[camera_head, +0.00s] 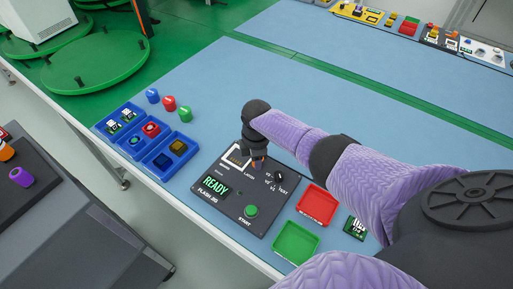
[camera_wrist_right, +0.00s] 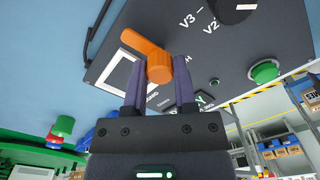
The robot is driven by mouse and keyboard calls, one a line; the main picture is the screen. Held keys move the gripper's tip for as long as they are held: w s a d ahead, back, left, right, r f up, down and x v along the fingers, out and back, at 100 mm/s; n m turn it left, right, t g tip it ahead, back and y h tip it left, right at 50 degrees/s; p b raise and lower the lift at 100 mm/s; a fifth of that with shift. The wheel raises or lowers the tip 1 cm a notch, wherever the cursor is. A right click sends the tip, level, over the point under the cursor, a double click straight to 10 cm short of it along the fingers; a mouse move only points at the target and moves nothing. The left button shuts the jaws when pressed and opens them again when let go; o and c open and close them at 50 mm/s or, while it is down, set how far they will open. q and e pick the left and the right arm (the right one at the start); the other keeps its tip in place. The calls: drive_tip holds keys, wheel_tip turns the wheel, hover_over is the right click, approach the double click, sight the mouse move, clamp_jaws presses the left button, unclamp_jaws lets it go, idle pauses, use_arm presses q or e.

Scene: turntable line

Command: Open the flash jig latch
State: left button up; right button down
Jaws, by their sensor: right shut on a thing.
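The flash jig (camera_head: 230,206) is a dark panel on the blue table, with a lit READY display (camera_head: 215,186), a green START button (camera_head: 251,211) and a black selector knob (camera_head: 279,175). My right gripper (camera_head: 257,161) is over its back edge, pointing down. In the right wrist view the gripper (camera_wrist_right: 157,62) is shut on the orange latch (camera_wrist_right: 147,48), with one finger on each side. The latch lies beside the white-framed square window (camera_wrist_right: 121,74). In the head view the gripper mostly hides the latch. My left gripper is not in view.
A blue tray (camera_head: 139,158) with small parts stands left of the jig, with blue, red and green knobs behind it. A red tray (camera_head: 317,203) and a green tray (camera_head: 296,242) are to the right, beside a green board (camera_head: 355,227).

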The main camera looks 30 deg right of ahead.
drive_tip(key=shift+m, duration=0.3)
idle(0.4)
drive_tip(key=shift+c, duration=2)
unclamp_jaws()
wheel_tip(320, 180, up, 9)
drive_tip(key=p, duration=0.5)
drive_tip(key=shift+r, duration=0.45)
